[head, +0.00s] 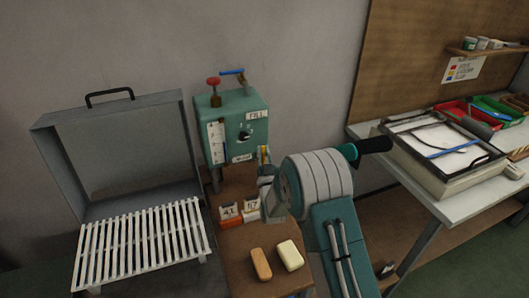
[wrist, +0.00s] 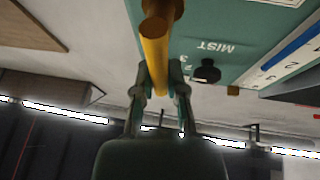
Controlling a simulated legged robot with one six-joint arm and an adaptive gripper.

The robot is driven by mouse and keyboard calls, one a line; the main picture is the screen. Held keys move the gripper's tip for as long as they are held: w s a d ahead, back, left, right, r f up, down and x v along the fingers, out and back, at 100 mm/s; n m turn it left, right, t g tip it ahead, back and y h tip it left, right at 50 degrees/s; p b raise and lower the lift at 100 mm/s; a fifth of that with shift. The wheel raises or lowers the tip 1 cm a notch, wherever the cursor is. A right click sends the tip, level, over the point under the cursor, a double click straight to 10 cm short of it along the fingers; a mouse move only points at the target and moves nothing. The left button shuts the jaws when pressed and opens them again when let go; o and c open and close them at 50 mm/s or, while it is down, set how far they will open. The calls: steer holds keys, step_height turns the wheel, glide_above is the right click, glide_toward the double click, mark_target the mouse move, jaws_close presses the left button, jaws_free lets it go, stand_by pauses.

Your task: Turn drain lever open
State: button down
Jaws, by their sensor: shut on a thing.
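A green box (head: 230,125) labelled FILL stands against the wall, with a red-topped valve (head: 213,88) and a blue lever (head: 232,72) on top. A yellow lever (head: 262,156) shows at its right side, partly hidden by my arm. In the wrist view, where the box's lettering is upside down, the yellow lever (wrist: 155,50) hangs from a brown fitting (wrist: 165,8). My gripper (wrist: 160,82) is shut on the yellow lever, one finger on each side. In the head view my wrist hides most of the gripper. No drain label is readable.
A black knob (wrist: 207,72) by the MIST lettering sits close to the fingers. Number cards (head: 240,212) and two soap-like bars (head: 275,260) lie on the wooden stand below. An open grey case with a white rack (head: 140,245) is at left; a cluttered table (head: 450,205) is at right.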

steer(key=shift+s+f, duration=0.1)
steer(key=shift+f, duration=0.15)
steer(key=c, duration=0.7)
jaws_free()
steer(key=shift+a, duration=0.1)
steer(key=shift+o, duration=0.2)
steer(key=shift+r, duration=0.1)
step_height(320, 180, up, 10)
steer(key=shift+a+f, duration=0.1)
